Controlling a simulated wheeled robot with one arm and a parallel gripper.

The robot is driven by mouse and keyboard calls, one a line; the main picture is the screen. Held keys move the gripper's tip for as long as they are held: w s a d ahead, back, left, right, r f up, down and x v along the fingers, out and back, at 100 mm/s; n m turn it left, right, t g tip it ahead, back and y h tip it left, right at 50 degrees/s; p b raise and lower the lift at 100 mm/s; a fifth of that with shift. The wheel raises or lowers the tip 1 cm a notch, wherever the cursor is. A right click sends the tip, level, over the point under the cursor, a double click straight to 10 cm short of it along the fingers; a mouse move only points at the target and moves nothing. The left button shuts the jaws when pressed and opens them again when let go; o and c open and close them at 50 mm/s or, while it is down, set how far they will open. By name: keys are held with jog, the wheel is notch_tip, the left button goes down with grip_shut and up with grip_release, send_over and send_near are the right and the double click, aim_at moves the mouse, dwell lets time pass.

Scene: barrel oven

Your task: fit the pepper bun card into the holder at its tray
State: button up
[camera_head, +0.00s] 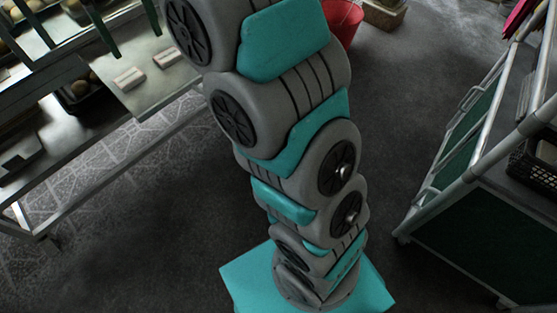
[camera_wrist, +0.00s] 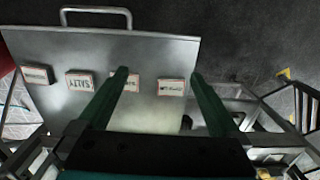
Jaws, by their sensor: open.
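Several small pale cards lie in a row on a metal shelf in the wrist view: one at the far left (camera_wrist: 38,75), one reading SALTY (camera_wrist: 80,81), one partly behind my left finger (camera_wrist: 132,84), and one near the right finger (camera_wrist: 171,87). Except for SALTY, their print is too blurred to read, so I cannot tell which is the pepper bun card. Two cards also show in the head view (camera_head: 130,78). My gripper (camera_wrist: 159,74) is open, with its green fingers over the shelf and nothing visibly held. I cannot make out the card holder.
The metal shelf (camera_wrist: 110,50) has a bar handle (camera_wrist: 96,10) on its edge. Dark trays with round buns (camera_head: 80,95) stand on the rack at left. A red bucket (camera_head: 343,18) is at the back. A cart with a black basket (camera_head: 535,165) is at right.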

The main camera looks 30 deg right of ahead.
jog(key=s+d+f+m, duration=0.1)
jog(key=s+d+f, duration=0.3)
jog(key=s, duration=0.7)
jog(key=s+d+f+m+g, duration=0.1)
jog(key=s+d+f, duration=0.3)
jog(key=s, duration=0.7)
jog(key=s+d+f+m, duration=0.1)
jog(key=s+d+f, duration=0.3)
jog(key=s, duration=0.8)
notch_tip(320, 180, down, 2)
jog(key=shift+f, duration=0.1)
jog(key=shift+s, duration=0.1)
